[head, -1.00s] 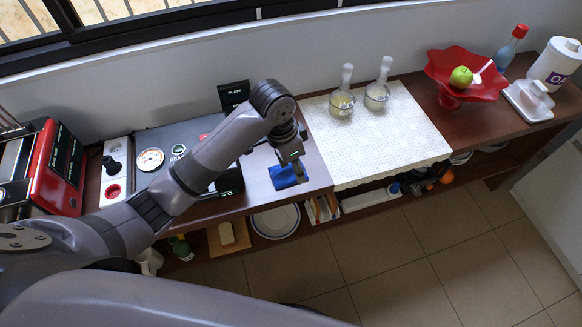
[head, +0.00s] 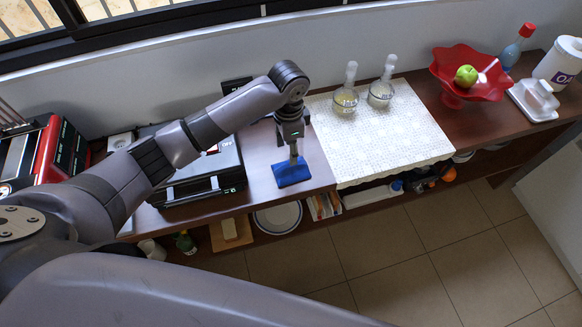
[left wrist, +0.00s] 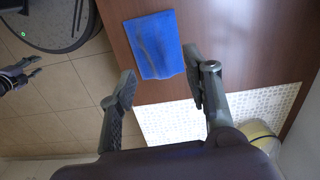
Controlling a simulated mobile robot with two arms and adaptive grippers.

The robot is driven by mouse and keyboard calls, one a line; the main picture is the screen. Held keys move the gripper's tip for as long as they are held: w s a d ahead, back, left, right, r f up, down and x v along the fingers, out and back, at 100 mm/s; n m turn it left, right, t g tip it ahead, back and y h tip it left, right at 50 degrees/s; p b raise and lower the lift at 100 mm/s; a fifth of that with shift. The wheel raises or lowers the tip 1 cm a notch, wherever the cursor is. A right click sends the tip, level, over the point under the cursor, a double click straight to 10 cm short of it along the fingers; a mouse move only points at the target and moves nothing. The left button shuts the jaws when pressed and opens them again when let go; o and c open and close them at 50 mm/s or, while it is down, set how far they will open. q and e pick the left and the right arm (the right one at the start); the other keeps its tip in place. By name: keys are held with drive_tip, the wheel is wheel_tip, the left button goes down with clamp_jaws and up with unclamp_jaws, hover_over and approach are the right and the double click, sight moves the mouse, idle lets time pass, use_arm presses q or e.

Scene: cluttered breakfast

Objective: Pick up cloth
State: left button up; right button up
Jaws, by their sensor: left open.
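The blue cloth (head: 292,173) lies folded flat on the brown counter, near its front edge and left of the white lace mat. It also shows in the left wrist view (left wrist: 153,44). My left gripper (head: 293,157) points down over the cloth. In the left wrist view its two fingers (left wrist: 160,75) are spread apart with nothing between them, and the cloth lies beyond their tips. My right gripper (left wrist: 22,75) shows at the left edge of the left wrist view, away from the counter, with its fingers apart and empty.
The lace mat (head: 385,140) carries two glass vessels (head: 345,98). Farther right are a red bowl (head: 470,88) with a green apple, a bottle and a white container. A dark grill (head: 205,170) stands left of the cloth. A shelf below holds a plate (head: 278,218).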

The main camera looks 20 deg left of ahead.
sight(291, 168)
use_arm(q)
drive_tip(key=f, duration=0.3)
drive_tip(key=f+p, duration=0.1)
drive_tip(key=f, duration=0.1)
drive_tip(key=shift+s+d+f, duration=0.2)
drive_tip(key=shift+d+f, duration=0.1)
drive_tip(key=shift+d, duration=0.05)
drive_tip(key=shift+f, duration=0.6)
drive_tip(key=shift+c, duration=0.4)
clamp_jaws()
